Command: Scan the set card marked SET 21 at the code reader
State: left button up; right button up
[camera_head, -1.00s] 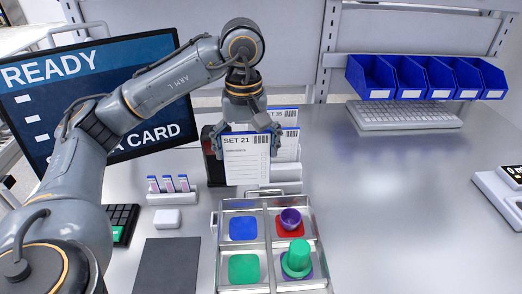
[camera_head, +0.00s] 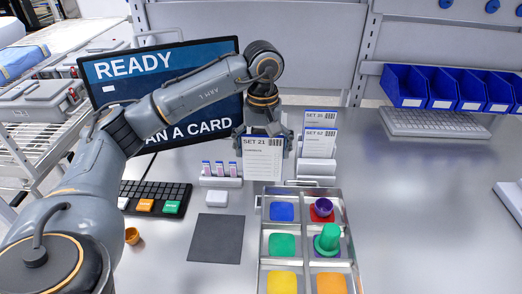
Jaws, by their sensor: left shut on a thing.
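My left gripper (camera_head: 264,136) is shut on the white card marked SET 21 (camera_head: 262,162), which has a blue top edge and a code at its upper right. The card hangs upright below the fingers with its printed face toward me. I cannot make out the code reader clearly; the area behind the card and gripper is hidden. The screen (camera_head: 112,92) reads READY above a line about a card, partly covered by my arm. Two other cards, SET 30 (camera_head: 320,119) and SET 62 (camera_head: 319,145), stand in a white holder (camera_head: 316,168). My right gripper is out of view.
A metal tray (camera_head: 262,233) with coloured pads, a purple cup and a green piece lies in front. A small rack with vials (camera_head: 220,181), a keyboard (camera_head: 155,195) and a dark mat (camera_head: 215,238) lie left. Blue bins (camera_head: 440,88) hang back right. The right tabletop is mostly clear.

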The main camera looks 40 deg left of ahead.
pick_arm(q)
jog(key=shift+w+a+f, duration=0.15)
jog(key=shift+f, duration=0.5)
jog(key=shift+w+a+f+b, duration=0.1)
jog(key=shift+a+f+b, duration=0.05)
jog(key=shift+f+b, duration=0.3)
jog(key=w+f+b, duration=0.1)
jog(key=w+a+f+b, duration=0.1)
jog(key=f, duration=0.1)
jog(key=shift+f, duration=0.15)
jog(key=shift+w+a+f+b, duration=0.2)
jog(key=shift+f+b, duration=0.2)
jog(key=shift+f, duration=0.1)
jog(key=shift+w+a+f, duration=0.15)
jog(key=shift+w+f, duration=0.1)
jog(key=shift+f, duration=0.1)
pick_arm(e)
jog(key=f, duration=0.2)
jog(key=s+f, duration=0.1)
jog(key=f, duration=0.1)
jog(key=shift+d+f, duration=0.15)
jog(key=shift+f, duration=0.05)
